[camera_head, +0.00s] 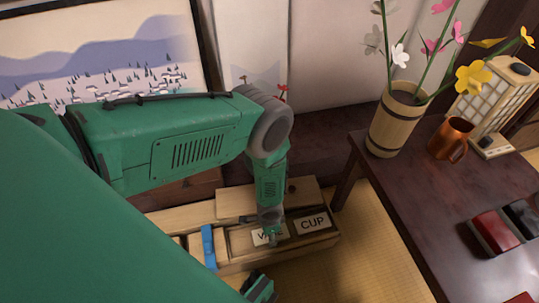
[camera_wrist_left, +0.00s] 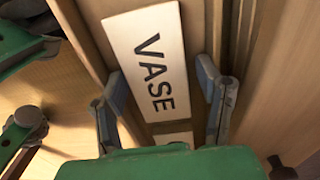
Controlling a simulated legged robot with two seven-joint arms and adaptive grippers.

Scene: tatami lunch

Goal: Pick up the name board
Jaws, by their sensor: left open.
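The name board (camera_wrist_left: 152,65) is a pale plate with the word VASE in dark letters. In the left wrist view it lies between the two fingers of my left gripper (camera_wrist_left: 164,98), which is open with a gap on both sides of the board. In the head view the board (camera_head: 260,239) is in the wooden box, partly hidden by my left gripper (camera_head: 271,236), which points down over it.
The wooden box (camera_head: 325,241) has narrow walls close around the boards. A blue item (camera_head: 208,246) is at its left. A dark table (camera_head: 398,190) at right bears a wooden vase (camera_head: 396,124) with flowers, a copper cup (camera_head: 452,139) and a lantern (camera_head: 497,98).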

